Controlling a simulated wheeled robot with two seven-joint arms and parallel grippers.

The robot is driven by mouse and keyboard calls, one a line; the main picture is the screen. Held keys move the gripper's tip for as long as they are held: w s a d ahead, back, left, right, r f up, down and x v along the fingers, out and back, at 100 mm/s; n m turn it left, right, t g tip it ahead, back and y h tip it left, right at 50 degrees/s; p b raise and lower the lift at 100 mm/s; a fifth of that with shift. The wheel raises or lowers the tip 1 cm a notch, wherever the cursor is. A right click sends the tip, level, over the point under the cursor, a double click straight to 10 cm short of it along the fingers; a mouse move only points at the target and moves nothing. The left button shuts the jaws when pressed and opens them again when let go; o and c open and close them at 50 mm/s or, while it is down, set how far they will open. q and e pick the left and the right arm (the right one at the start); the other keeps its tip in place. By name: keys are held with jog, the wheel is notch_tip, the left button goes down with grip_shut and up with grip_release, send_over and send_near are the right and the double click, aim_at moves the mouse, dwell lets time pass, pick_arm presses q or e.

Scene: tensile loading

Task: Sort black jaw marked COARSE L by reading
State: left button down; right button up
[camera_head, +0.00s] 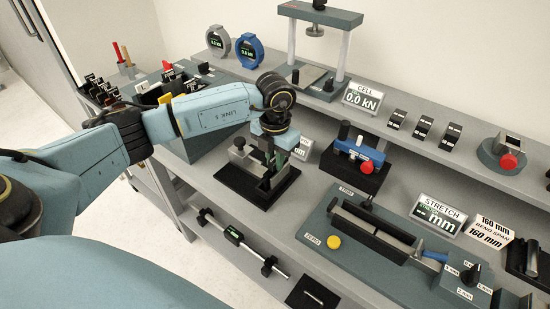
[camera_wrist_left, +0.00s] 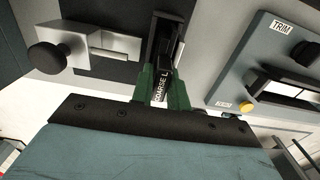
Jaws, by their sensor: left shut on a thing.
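My left gripper (camera_wrist_left: 162,92) has green fingers shut on the black jaw (camera_wrist_left: 163,84), whose white lettering reads COARSE L in the left wrist view. In the head view my left gripper (camera_head: 281,152) points down over a black-based fixture (camera_head: 258,190) on the bench, and the jaw is too small and covered to make out there. The wrist view shows the fixture's metal block and black knob (camera_wrist_left: 47,57) to the left of the jaw. I cannot tell whether the jaw touches the fixture. My right gripper is not in view.
A CELL display (camera_head: 363,98) reads 0.0 kN. A blue-topped device (camera_head: 358,152) stands right of my gripper. A bench unit with a yellow button (camera_head: 334,242) and a STRETCH display (camera_head: 438,215) lie further right. Small black parts (camera_head: 424,127) stand on the back shelf. A caliper-like bar (camera_head: 234,236) lies on the lower shelf.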

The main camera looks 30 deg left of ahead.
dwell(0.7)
pick_arm(q)
jog(key=c, duration=1.3)
grip_release()
jog(key=shift+r, duration=0.1)
notch_tip(320, 180, up, 12)
jog(key=shift+a+f, duration=0.1)
